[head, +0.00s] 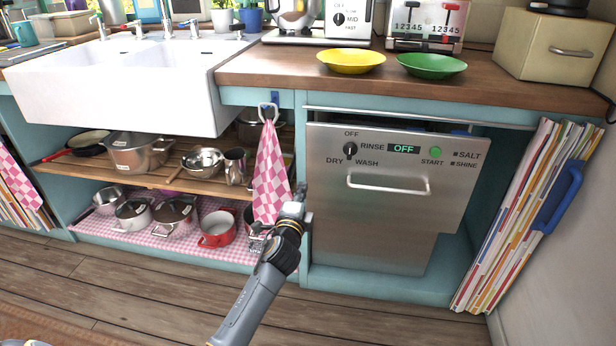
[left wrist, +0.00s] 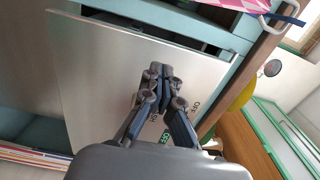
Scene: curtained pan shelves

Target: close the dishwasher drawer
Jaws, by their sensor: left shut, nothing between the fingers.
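The dishwasher drawer (head: 385,215) has a steel front with a knob, a display reading OFF, a START button and a bar handle (head: 388,184). A dark gap shows along its top edge under the counter, so the front appears to stand slightly out from the cabinet. My left gripper (head: 296,208) is shut and empty, near the front's left edge in the head view. In the left wrist view, the left gripper (left wrist: 158,72) is in front of the steel panel (left wrist: 95,70) and hides part of its lettering; contact cannot be told. My right gripper is not in view.
A checked towel (head: 270,175) hangs left of the dishwasher, beside open shelves (head: 130,178) of pans. Yellow (head: 351,62) and green (head: 431,67) plates sit on the counter (head: 290,74). The floor (head: 400,307) before the dishwasher is clear.

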